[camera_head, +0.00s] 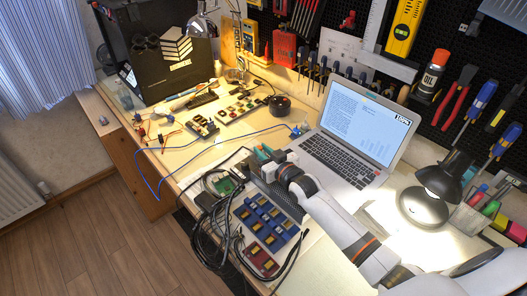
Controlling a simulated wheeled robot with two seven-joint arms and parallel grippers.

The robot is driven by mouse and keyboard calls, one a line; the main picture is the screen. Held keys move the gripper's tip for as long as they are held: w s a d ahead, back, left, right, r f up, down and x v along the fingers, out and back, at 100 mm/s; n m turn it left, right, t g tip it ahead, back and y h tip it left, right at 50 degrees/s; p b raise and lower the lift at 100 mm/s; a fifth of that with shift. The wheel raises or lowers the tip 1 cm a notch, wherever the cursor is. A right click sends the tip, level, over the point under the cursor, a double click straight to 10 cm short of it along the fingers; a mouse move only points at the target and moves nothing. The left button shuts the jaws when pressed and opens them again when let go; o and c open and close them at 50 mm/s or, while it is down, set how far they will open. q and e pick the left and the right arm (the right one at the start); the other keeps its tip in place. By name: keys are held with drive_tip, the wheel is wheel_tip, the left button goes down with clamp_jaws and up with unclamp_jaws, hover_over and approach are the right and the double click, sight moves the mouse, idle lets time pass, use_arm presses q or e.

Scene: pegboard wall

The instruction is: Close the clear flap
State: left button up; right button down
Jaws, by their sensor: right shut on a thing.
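My right arm reaches in from the lower right. Its gripper (258,163) is low over the bench, left of the laptop and above the blue tray. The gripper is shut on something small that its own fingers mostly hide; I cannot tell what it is. I cannot make out a clear flap, as see-through material does not stand out at this size. My left gripper is not in view.
An open laptop (353,142) stands right behind my right arm. A black lamp (432,190) is to its right. Black cables (208,222) and a green circuit board (226,184) crowd the left of the tray. A red parts tray (258,257) lies in front. Tools hang on the pegboard.

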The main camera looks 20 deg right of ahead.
drive_tip(key=c, duration=1.3)
unclamp_jaws()
drive_tip(key=shift+d, duration=0.1)
drive_tip(key=v, duration=1.2)
drive_tip(key=shift+d, duration=0.1)
